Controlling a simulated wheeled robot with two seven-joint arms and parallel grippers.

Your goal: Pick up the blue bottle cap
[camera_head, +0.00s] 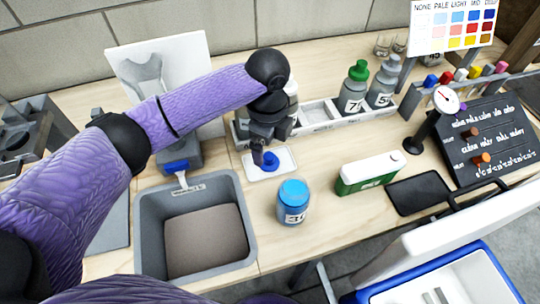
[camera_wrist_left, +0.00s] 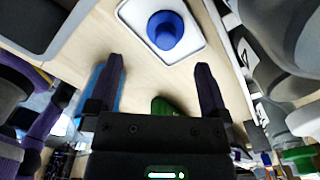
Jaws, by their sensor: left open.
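A blue bottle cap (camera_head: 271,162) sits on a small white tray (camera_head: 286,157) on the wooden bench. In the left wrist view the cap (camera_wrist_left: 166,31) shows on its white tray (camera_wrist_left: 136,17), beyond the fingertips. My left gripper (camera_head: 263,153) hangs over the tray and partly hides the cap in the head view. In the left wrist view my left gripper (camera_wrist_left: 161,66) is open, its two fingers apart with nothing between them. The cap lies ahead of the fingertips, apart from them. My right gripper is not in view.
A blue-lidded jar (camera_head: 292,212) stands just in front of the tray. A grey bin (camera_head: 147,230) is left, a white-and-green box (camera_head: 371,168) right. A gauge (camera_head: 446,99) and black board (camera_head: 492,140) are farther right.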

